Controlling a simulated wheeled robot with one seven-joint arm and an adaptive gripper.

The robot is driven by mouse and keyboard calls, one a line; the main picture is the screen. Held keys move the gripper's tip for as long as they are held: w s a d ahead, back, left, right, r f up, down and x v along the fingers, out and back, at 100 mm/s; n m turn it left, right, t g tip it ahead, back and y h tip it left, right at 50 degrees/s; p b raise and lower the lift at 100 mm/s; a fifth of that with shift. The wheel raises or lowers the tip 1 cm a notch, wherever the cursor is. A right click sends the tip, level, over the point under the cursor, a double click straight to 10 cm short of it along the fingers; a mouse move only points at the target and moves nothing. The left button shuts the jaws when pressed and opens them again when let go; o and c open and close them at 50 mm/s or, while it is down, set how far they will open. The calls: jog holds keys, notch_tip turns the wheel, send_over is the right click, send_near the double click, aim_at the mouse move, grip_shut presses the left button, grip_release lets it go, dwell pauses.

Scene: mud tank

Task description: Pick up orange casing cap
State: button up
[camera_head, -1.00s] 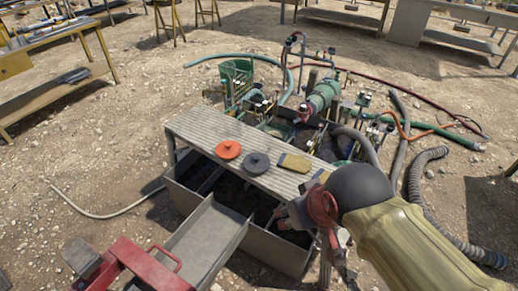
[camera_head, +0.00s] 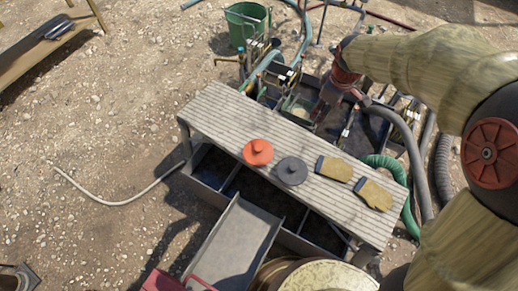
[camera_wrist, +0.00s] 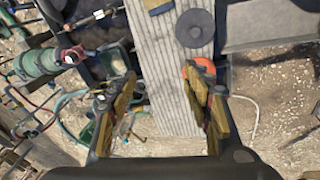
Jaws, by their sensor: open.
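The orange casing cap (camera_head: 258,152) lies flat on the ribbed table (camera_head: 217,110), with a small knob on top. In the wrist view the orange cap (camera_wrist: 205,65) is partly hidden behind the right finger. My gripper (camera_wrist: 162,84) is open and empty, its two yellow-padded fingers spread over the table. In the head view my gripper (camera_head: 322,109) hangs beyond the table's far edge, to the right of the orange cap and apart from it.
A dark grey cap (camera_head: 291,171) lies right beside the orange one. Two tan gloves (camera_head: 335,168) lie farther right on the table. A mud tank (camera_head: 208,200) with compartments is below. Hoses, pipes and a green bucket (camera_head: 247,24) stand behind. Bare ground is left.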

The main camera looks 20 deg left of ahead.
jog(key=w+a+f+n+g+p, duration=0.15)
jog(key=a+f+n+p, duration=0.35)
jog(key=a+f, duration=0.7)
jog(key=n+h+p, duration=0.1)
jog(key=n+p, duration=0.1)
jog(key=n, duration=0.4)
send_over(258, 148)
jog(key=shift+g, duration=0.35)
notch_tip(258, 148, down, 17)
jog(key=shift+w+f, duration=0.15)
jog(key=shift+f, duration=0.05)
notch_tip(258, 148, down, 6)
jog(key=shift+r+b, duration=0.15)
jog(key=shift+b, duration=0.2)
jog(key=shift+c, duration=0.4)
jog(key=c, duration=1.1)
grip_shut()
